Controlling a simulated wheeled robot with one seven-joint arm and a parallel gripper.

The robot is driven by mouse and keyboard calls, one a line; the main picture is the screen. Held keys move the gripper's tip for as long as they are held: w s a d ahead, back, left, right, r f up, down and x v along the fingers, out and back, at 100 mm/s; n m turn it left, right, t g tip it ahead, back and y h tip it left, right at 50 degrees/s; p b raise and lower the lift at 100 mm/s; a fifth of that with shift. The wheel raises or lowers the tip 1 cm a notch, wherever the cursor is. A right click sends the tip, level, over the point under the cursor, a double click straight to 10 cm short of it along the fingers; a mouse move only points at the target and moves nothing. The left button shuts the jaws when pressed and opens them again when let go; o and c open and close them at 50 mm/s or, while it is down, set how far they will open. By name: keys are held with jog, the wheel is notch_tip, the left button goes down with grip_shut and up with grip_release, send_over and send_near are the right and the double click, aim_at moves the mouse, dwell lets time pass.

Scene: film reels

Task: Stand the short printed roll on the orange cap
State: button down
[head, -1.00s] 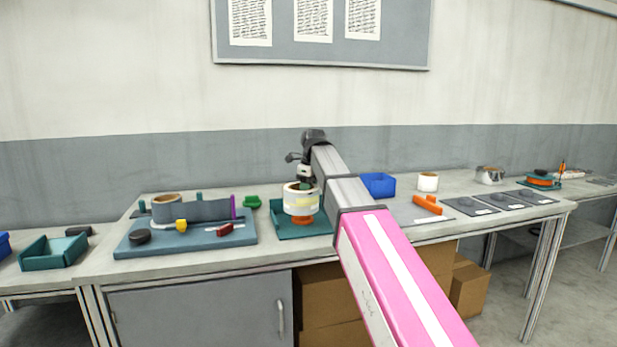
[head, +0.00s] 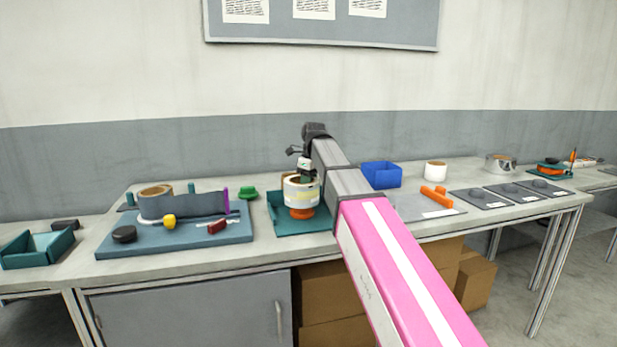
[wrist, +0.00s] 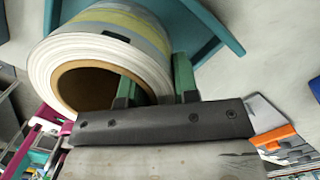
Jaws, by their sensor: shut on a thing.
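My gripper (head: 307,179) is shut on the wall of the short printed roll (head: 300,192), a white roll with a yellowish printed band. In the wrist view, one finger of my gripper (wrist: 156,82) is inside the brown core of the roll (wrist: 105,50) and the other is outside. In the head view the roll is upright, directly above the orange cap (head: 302,213). I cannot tell whether they touch. The cap is in the teal tray (head: 318,228), its top hidden by the roll. The cap is not visible in the wrist view.
Left of the tray is a blue board (head: 180,245) with a roll, grey strip and small parts. A green piece (head: 248,193) lies behind. To the right are a blue bin (head: 381,175), a white roll (head: 436,171), an orange piece (head: 434,196) and dark pads (head: 512,193).

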jog(key=shift+f, duration=1.15)
jog(key=shift+f, duration=0.55)
dwell(0.7)
jog(key=c, duration=1.1)
grip_release()
jog(key=shift+c, duration=0.2)
jog(key=shift+s+d+r, duration=0.1)
jog(key=shift+d+r, duration=0.1)
jog(key=shift+r, duration=1.55)
jog(key=shift+s+d+r, duration=0.1)
jog(key=shift+d+r, duration=0.1)
jog(key=shift+r, duration=1.55)
jog(key=shift+s+d+r, duration=0.1)
jog(key=shift+d+r, duration=0.1)
jog(key=shift+r, duration=1.8)
jog(key=shift+s, duration=0.1)
